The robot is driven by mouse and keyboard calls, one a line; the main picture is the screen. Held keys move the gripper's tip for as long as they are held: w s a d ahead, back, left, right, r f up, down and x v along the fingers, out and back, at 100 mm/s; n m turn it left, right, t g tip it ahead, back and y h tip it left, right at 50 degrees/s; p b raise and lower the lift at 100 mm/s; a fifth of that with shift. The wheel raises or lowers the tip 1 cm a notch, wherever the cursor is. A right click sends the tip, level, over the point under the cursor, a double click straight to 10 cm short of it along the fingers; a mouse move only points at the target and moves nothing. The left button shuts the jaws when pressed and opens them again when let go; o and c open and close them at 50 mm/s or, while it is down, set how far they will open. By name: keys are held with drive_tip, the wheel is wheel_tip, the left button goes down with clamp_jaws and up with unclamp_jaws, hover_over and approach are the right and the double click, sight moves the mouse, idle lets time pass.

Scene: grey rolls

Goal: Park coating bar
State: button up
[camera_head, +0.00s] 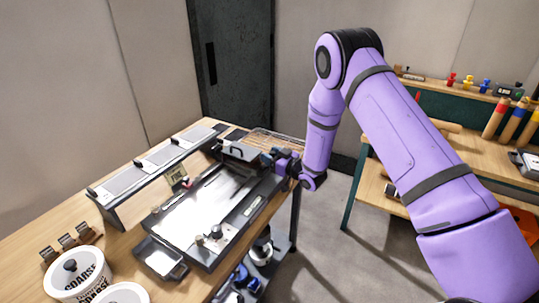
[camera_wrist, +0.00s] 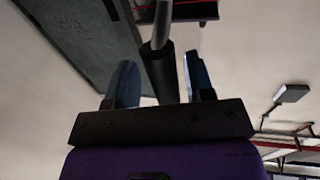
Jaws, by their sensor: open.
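My gripper (camera_head: 277,157) is at the far right end of the black coating machine (camera_head: 165,218), beside its dark carriage block (camera_head: 240,151). In the wrist view my gripper (camera_wrist: 162,82) is open, one finger on each side of a bar (camera_wrist: 161,75) with a dark, thick grip and a thinner grey rod beyond. I take it for the coating bar. Gaps show between the grip and both fingers. In the head view I cannot make out this bar clearly at the gripper. The machine has a pale, shiny bed (camera_head: 196,209).
A long raised rack (camera_head: 150,166) with grey panels stands behind the machine. A small tray (camera_head: 160,259) lies in front, with white tubs (camera_head: 78,281) at lower left. A wire grid (camera_head: 272,140) lies beyond. Another bench (camera_head: 470,150) with tools stands right, across open floor.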

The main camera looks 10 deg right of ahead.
drive_tip(key=v, duration=0.9)
drive_tip(key=shift+s+d, duration=0.3)
drive_tip(key=w+d+r+m+h, duration=0.1)
drive_tip(key=d+r+h, duration=0.15)
drive_tip(key=r, duration=0.55)
drive_tip(key=w+d+r+h, duration=0.1)
drive_tip(key=d+r+h, duration=0.15)
drive_tip(key=r, duration=0.45)
drive_tip(key=s+d+r+m+g+h, duration=0.1)
drive_tip(key=s+d+r+m+h, duration=0.1)
drive_tip(key=s+d+r+h, duration=0.3)
drive_tip(key=s+r+m+g, duration=0.1)
drive_tip(key=s+r, duration=0.1)
drive_tip(key=r, duration=0.5)
drive_tip(key=s+d+r+m+g, duration=0.1)
drive_tip(key=s+r+g, duration=0.1)
drive_tip(key=s, duration=0.9)
drive_tip(key=s+r+m+g+h, duration=0.1)
drive_tip(key=s+r, duration=0.3)
drive_tip(key=s, duration=0.8)
drive_tip(key=s+d+r+m+g, duration=0.1)
drive_tip(key=s+r+m+g, duration=0.1)
drive_tip(key=s, duration=0.9)
drive_tip(key=shift+s+d+r+g+h, duration=0.4)
drive_tip(key=shift+r+g, duration=0.15)
drive_tip(key=shift+g, duration=0.15)
